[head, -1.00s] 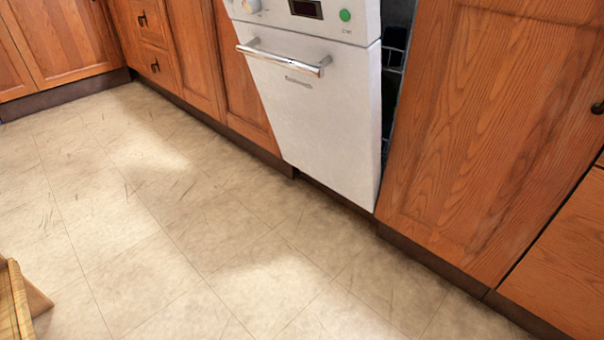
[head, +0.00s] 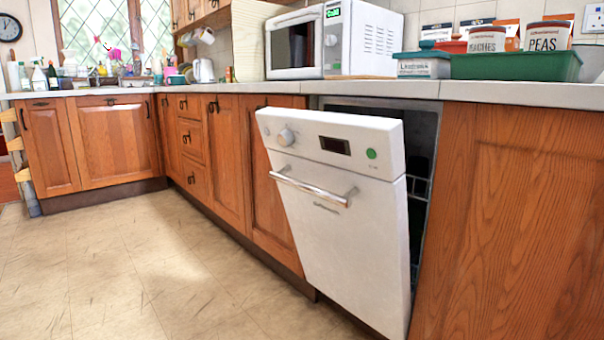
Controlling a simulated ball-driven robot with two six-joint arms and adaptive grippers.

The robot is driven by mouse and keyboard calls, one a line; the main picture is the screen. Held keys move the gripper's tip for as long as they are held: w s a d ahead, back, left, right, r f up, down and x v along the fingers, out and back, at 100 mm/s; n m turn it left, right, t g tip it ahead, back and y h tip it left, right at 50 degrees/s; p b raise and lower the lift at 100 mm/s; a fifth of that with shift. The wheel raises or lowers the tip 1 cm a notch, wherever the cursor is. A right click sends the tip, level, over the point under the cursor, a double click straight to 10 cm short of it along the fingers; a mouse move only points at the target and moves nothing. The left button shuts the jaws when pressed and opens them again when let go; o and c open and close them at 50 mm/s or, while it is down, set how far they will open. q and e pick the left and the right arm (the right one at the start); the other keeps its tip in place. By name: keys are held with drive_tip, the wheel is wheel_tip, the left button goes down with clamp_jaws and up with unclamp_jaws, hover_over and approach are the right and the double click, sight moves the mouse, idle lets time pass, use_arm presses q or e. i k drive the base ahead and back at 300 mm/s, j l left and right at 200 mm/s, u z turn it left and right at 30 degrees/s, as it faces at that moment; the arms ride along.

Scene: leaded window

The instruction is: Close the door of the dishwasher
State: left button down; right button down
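The white dishwasher door (head: 325,228) is tilted outward at the top, part way open, under the counter in the head view. It carries a silver bar handle (head: 312,188), a round dial, a dark display and a green button on its top panel. A dark gap shows along its right side, with part of a rack (head: 418,190) inside the dishwasher cavity. Neither of my grippers is in view.
Wooden cupboards (head: 228,160) flank the dishwasher. The counter (head: 470,91) above holds a white microwave (head: 335,42), a green tray (head: 515,67) and tins. The tiled floor (head: 130,265) in front is clear.

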sight(346, 210)
drive_tip(key=i+z, duration=0.25)
drive_tip(key=i, duration=0.25)
drive_tip(key=i+j+z, duration=0.25)
drive_tip(key=i, duration=0.2)
